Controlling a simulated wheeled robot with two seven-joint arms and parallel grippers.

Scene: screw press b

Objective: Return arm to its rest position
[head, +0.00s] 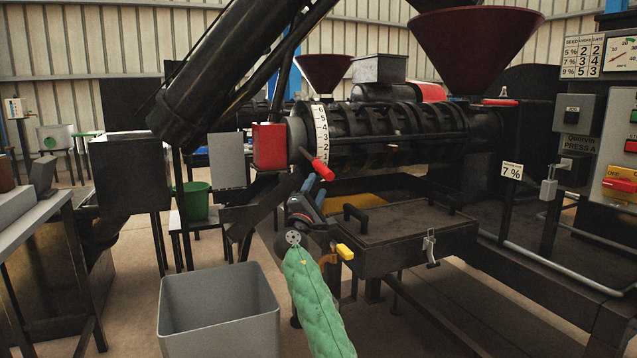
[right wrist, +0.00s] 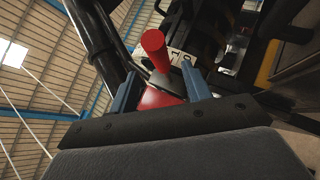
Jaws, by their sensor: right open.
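My right gripper (head: 313,187) is open and empty, with its blue fingers pointing up just below the red handle (head: 320,168) of the press's numbered dial (head: 321,140). My green-sleeved right arm comes up from the bottom of the head view. In the right wrist view, the fingers of my right gripper (right wrist: 163,90) stand apart, and the red handle (right wrist: 154,50) shows beyond and between them. I see no grip on the handle; whether a finger touches it I cannot tell. My left gripper is not in view.
The black screw press (head: 400,125) stands close ahead. A lidded box (head: 400,232) with a latch is right of my arm, and a grey bin (head: 218,312) is at its left. A control panel (head: 618,165) is far right. Open floor shows at lower right.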

